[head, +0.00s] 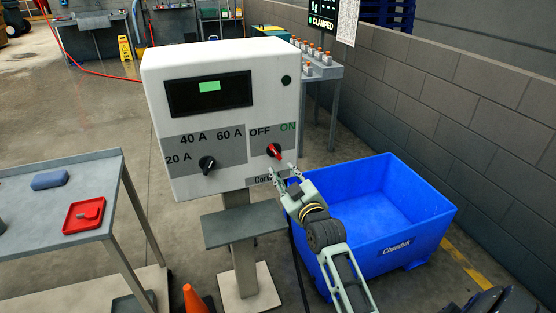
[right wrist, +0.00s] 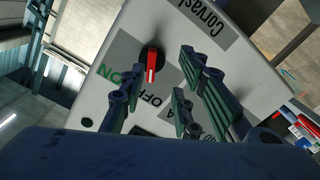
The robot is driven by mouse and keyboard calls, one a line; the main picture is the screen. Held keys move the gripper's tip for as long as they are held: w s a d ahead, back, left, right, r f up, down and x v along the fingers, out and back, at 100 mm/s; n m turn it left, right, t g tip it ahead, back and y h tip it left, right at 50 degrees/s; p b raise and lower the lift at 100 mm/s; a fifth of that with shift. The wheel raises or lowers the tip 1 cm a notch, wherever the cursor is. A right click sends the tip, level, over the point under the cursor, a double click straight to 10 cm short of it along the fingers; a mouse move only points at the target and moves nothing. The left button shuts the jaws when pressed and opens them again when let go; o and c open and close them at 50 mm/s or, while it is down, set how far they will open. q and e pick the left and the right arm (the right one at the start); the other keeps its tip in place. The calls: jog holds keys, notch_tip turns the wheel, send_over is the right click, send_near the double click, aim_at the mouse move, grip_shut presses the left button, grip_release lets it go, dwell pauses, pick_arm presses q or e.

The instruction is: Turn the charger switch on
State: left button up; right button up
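The charger (head: 222,120) is a white box on a post, with a dark display showing a green patch. Its red switch (head: 274,151) sits at the lower right of the front panel, under the OFF and ON labels. In the right wrist view the red switch (right wrist: 151,66) has its handle pointing toward OFF. My right gripper (head: 286,174) is open and empty, just below the switch and apart from it. In the right wrist view its spread fingers (right wrist: 164,90) show with the panel beyond them. My left gripper is not in view.
A black current knob (head: 207,164) sits left of the switch. A blue crate (head: 428,225) stands right of the charger, beside my right arm. A grey table (head: 40,205) with a red tray (head: 72,224) is at the left. An orange cone (head: 195,302) stands in front.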

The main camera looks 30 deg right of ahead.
aim_at(277, 154)
jog(key=shift+w+d+r+p, duration=0.15)
jog(key=shift+w+d+r, duration=0.15)
jog(key=shift+w, duration=0.95)
jog(key=shift+w+d+r+p, duration=0.2)
jog(key=shift+w+d+r, duration=0.15)
jog(key=shift+w, duration=0.85)
jog(key=shift+w+d+r+p, duration=0.15)
jog(key=shift+w+d+r, duration=0.15)
jog(key=shift+w, duration=0.95)
grip_shut()
